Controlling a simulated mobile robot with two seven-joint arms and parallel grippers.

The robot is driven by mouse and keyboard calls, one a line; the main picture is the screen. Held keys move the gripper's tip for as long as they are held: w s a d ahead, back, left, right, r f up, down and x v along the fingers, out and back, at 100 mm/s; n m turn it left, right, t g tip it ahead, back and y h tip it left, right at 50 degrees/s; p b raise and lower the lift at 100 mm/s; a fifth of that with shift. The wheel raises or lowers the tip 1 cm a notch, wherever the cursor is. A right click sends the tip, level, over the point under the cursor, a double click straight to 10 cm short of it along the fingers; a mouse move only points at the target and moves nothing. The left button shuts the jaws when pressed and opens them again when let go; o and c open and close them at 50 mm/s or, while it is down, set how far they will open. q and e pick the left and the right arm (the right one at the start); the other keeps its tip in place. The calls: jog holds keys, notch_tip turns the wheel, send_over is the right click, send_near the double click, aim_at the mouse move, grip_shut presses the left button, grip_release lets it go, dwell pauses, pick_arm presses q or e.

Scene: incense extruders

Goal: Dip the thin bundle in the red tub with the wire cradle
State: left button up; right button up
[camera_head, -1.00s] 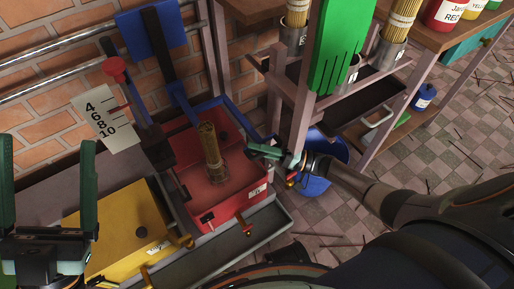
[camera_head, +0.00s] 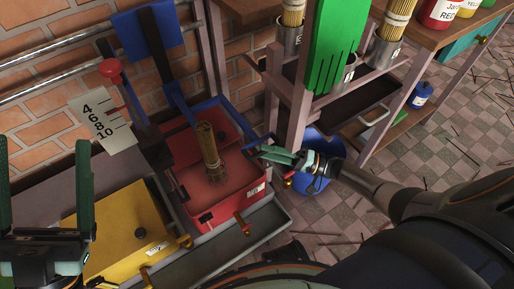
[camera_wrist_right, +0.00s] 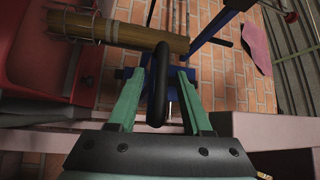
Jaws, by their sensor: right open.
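The red tub (camera_head: 220,207) stands open in the middle of the head view, with reddish liquid inside. A thin tan bundle (camera_head: 207,140) stands nearly upright in it, its lower end in the small wire cradle (camera_head: 216,172). My right gripper (camera_head: 262,152) is open at the tub's right edge, apart from the bundle. In the right wrist view a black loop-shaped handle (camera_wrist_right: 158,85) lies between its green fingers, and the bundle (camera_wrist_right: 120,35) crosses just beyond. I cannot tell whether the fingers touch the handle. My left gripper (camera_head: 45,190) is open and empty at lower left.
A yellow lidded tub (camera_head: 125,230) sits left of the red one. A numbered scale card (camera_head: 100,120) stands behind it. A grey tray (camera_head: 265,222) runs along the front. A shelf with tins of bundles (camera_head: 393,45) and a green comb-like panel (camera_head: 335,45) rises at right.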

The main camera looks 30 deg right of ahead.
jog(key=v, duration=0.8)
jog(key=shift+s, duration=0.1)
